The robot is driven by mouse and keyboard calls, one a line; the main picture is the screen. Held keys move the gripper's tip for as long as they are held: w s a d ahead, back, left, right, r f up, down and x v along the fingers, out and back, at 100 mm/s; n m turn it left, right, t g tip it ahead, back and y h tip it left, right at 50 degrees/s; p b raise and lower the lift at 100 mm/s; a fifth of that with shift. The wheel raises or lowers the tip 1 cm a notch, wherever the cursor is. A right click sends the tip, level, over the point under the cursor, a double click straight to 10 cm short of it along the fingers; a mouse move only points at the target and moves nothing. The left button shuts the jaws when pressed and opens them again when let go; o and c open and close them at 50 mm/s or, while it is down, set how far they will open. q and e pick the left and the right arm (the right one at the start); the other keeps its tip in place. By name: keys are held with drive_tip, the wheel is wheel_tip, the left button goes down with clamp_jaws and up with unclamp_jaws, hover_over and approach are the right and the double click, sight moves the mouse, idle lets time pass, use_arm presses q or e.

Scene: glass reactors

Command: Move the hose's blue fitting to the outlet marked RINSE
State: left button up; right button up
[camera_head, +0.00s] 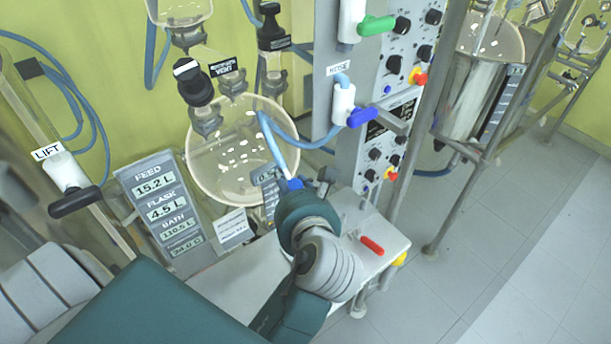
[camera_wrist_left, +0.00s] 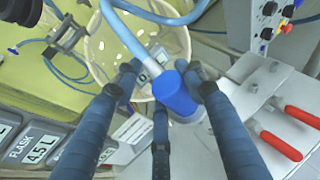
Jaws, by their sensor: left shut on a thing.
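The blue fitting (camera_wrist_left: 176,92) on the end of the light blue hose (camera_wrist_left: 125,32) sits between the dark fingers of my left gripper (camera_wrist_left: 160,82), which is shut on it. In the head view, a bit of the blue fitting (camera_head: 295,184) shows above my left wrist, and the hose (camera_head: 272,140) rises from it and loops right. My left gripper (camera_head: 308,184) is mostly hidden there by my wrist. My right gripper is not in view.
A glass vessel (camera_head: 215,165) is behind and left of the gripper. A white outlet with a green handle (camera_head: 376,25) is higher up. A control panel (camera_head: 400,60) stands right of the outlets. A red-handled part (camera_head: 371,245) lies on the metal shelf (camera_head: 385,238). Open floor is at right.

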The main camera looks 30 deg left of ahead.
use_arm(q)
drive_tip(key=shift+w+d+r, duration=0.15)
drive_tip(key=shift+d+r, duration=0.15)
drive_tip(key=shift+r, duration=0.25)
drive_tip(key=shift+a+r, duration=0.15)
drive_tip(key=shift+r, duration=0.25)
drive_tip(key=shift+r+p, duration=0.35)
drive_tip(key=shift+p, duration=0.15)
drive_tip(key=shift+r+p, duration=0.25)
drive_tip(key=shift+p, duration=0.15)
drive_tip(key=shift+r+p, duration=0.35)
drive_tip(key=shift+p, duration=0.25)
drive_tip(key=shift+r, duration=0.1)
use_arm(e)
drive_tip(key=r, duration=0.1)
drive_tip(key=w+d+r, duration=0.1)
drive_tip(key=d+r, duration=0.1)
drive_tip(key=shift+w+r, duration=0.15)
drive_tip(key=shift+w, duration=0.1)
